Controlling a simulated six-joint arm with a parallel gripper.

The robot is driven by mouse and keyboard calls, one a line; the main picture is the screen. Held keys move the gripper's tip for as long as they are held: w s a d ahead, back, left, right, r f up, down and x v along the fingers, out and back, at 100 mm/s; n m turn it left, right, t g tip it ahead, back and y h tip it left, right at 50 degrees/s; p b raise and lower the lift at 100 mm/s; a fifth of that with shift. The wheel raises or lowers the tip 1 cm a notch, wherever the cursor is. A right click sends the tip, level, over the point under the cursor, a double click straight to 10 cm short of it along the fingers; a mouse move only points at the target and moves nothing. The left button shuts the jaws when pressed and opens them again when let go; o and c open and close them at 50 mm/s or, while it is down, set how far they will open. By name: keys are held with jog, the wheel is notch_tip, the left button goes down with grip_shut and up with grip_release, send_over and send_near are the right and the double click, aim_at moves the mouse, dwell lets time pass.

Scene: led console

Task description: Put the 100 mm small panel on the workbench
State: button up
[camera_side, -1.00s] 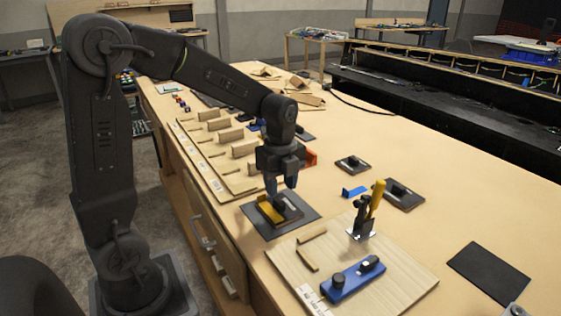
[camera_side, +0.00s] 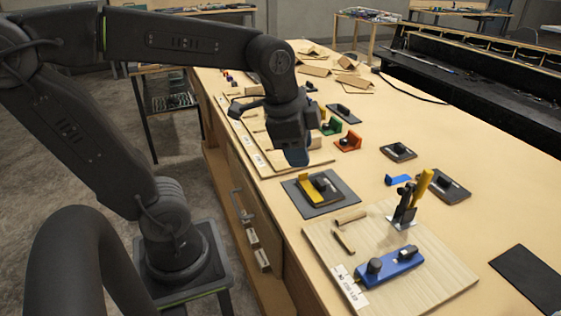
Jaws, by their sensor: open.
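My gripper (camera_side: 297,158) is open and empty above the workbench (camera_side: 335,80), just behind the dark square mat (camera_side: 345,205). A yellow piece (camera_side: 308,194) and a dark panel with a round knob (camera_side: 325,184) sit close together on that mat. Other small dark panels with handles lie on the bench: one at the middle right (camera_side: 398,153), one behind the yellow-handled clamp (camera_side: 447,190), and one farther back (camera_side: 343,115). No readable marking shows which is the 100 mm one.
A wooden board (camera_side: 430,285) at the front carries a blue fixture (camera_side: 392,268), wooden strips and the upright clamp (camera_side: 407,200). Orange (camera_side: 348,141) and green (camera_side: 331,126) pieces stand beyond my gripper. A flat black plate (camera_side: 530,275) lies at right. Bare bench lies between.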

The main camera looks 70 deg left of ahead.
jog(key=shift+s+d+f+n+t, duration=0.2)
jog(key=shift+s+d+n+t, duration=0.15)
jog(key=shift+s+n, duration=0.65)
jog(key=shift+s+d+f+n+t, duration=0.3)
jog(key=shift+s+n, duration=0.35)
jog(key=shift+n, duration=0.6)
jog(key=shift+s+d+f+n+t, duration=0.15)
jog(key=shift+s+d+n+t, duration=0.25)
jog(key=shift+s+n, duration=0.6)
jog(key=shift+w, duration=0.15)
